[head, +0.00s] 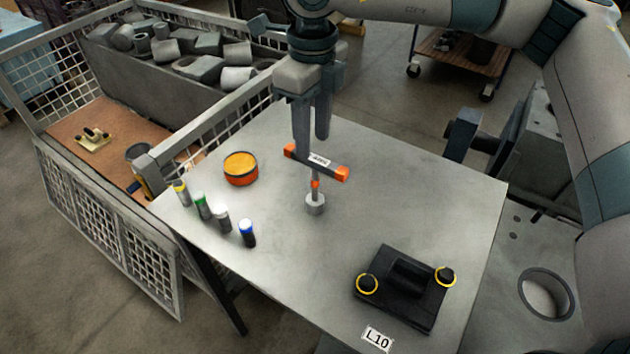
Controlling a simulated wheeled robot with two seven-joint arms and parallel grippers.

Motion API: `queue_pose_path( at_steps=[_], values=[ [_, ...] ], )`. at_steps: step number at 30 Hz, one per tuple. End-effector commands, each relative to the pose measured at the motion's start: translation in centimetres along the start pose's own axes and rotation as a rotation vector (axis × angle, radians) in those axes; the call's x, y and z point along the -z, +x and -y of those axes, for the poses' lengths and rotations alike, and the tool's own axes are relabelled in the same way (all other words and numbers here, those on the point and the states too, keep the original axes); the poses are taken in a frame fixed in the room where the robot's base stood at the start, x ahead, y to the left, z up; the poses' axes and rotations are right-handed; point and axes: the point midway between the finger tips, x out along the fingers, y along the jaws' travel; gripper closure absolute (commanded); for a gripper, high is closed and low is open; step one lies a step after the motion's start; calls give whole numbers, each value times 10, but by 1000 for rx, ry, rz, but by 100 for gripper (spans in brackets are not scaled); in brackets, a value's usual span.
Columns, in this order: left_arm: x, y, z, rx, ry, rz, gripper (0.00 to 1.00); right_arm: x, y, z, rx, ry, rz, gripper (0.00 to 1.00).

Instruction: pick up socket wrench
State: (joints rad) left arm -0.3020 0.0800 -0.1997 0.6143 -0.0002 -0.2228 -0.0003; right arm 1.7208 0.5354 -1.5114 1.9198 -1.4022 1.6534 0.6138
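The socket wrench (336,172) stands upright on the grey metal table. It has a dark crossbar handle with orange ends and a white label, a thin shaft with an orange band and a grey socket at the bottom. My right gripper (312,146) points down from above at the handle, its two fingers apart with a gap between them. The tip of the nearer finger reaches the handle; the other ends just behind it. I cannot tell whether either finger touches it. My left gripper is not in view.
An orange-topped round tin (240,169) and several small capped cylinders (222,219) stand at the table's left. A black fixture with two yellow-ringed knobs (405,288) sits at the front right, near an L10 label (377,339). A mesh-sided crate (110,229) borders the left.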

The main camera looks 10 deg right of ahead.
Motion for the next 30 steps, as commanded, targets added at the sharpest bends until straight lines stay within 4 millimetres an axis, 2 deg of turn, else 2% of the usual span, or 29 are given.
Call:
queue_pose_path(
  at_steps=[3, 10, 23, 30],
  values=[
    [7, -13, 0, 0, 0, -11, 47, 1, 18, 0, -1, -1, -4, 62],
    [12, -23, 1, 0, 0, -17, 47, 0, 48, 0, 0, 0, -1, 62],
    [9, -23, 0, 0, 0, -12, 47, 0, 54, 0, 0, 0, 0, 62],
    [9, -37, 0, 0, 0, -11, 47, 2, 64, 0, -1, 0, -3, 62]
  ],
)
